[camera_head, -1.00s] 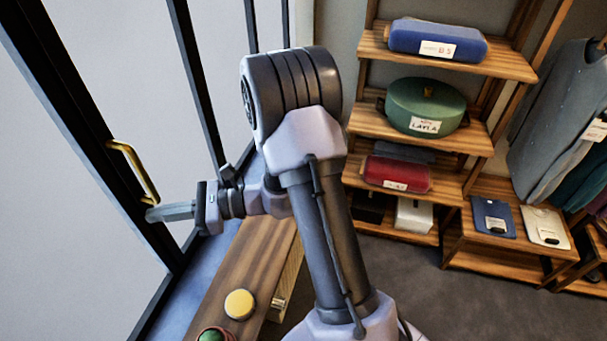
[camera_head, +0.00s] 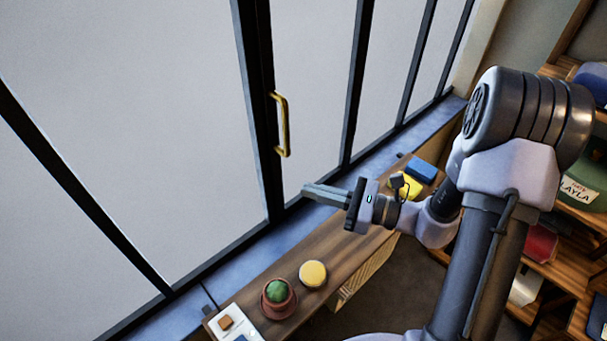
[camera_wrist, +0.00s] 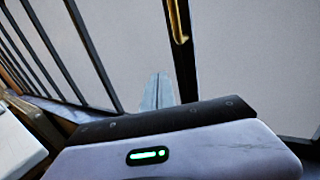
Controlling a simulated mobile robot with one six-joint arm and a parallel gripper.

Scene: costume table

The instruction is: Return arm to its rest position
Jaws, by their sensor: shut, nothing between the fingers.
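My gripper (camera_head: 326,195) is shut and empty. In the head view it points left toward the window, above the wooden bench, with my arm bent and reaching in from the right. Its closed fingers also show in the wrist view (camera_wrist: 157,92), in front of the glass. A brass handle (camera_head: 281,124) on the dark window frame stands beyond and above the fingertips in the head view. The handle is also in the wrist view (camera_wrist: 178,22), up and right of the fingers. The gripper looks apart from it.
On the bench (camera_head: 335,239) are a potted cactus (camera_head: 278,297), a yellow round thing (camera_head: 313,273), a white tray (camera_head: 240,327), a yellow item (camera_head: 408,187) and a blue item (camera_head: 421,171). Wooden shelves (camera_head: 560,258) stand at the right, partly behind my arm.

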